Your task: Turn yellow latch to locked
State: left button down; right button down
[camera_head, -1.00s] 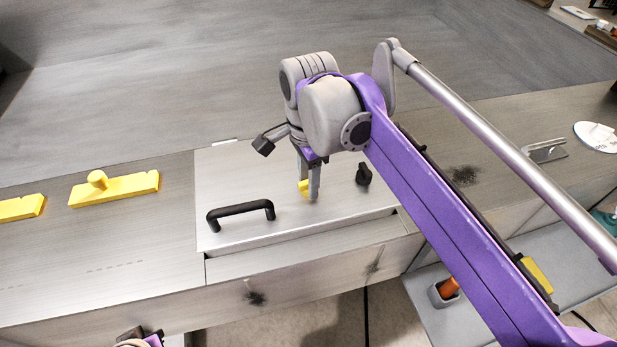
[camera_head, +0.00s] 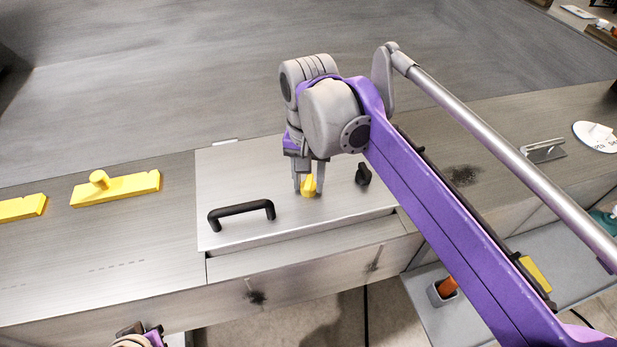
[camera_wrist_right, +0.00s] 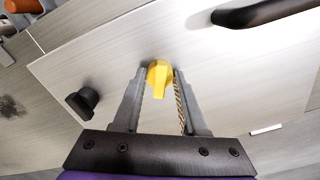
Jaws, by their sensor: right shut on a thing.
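The yellow latch (camera_head: 309,187) is a small knob on a pale metal lid panel (camera_head: 235,175). It stands between a black bar handle (camera_head: 241,210) and a black knob (camera_head: 363,174). My right gripper (camera_head: 309,188) points down with one finger on each side of the latch and is shut on it. In the right wrist view the latch (camera_wrist_right: 159,78) sits between the two fingertips, its narrow end pointing toward the gripper's body. No locked or open marking shows beside it. Only a bit of my left arm shows at the bottom edge; its fingers are out of view.
Two yellow blocks, one with a round peg (camera_head: 115,187), the other cut off at the edge (camera_head: 22,207), lie on the metal deck to the left. A metal bracket (camera_head: 544,150) and a white disc (camera_head: 597,135) lie to the right. A grey tray stands below right.

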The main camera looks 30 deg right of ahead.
aim_at(308, 181)
jog(key=n, duration=0.4)
jog(key=shift+n, duration=0.4)
dwell(0.4)
jog(key=shift+c, duration=2.2)
grip_release()
notch_tip(308, 181, up, 11)
jog(key=shift+p, duration=0.35)
jog(key=shift+f, duration=0.1)
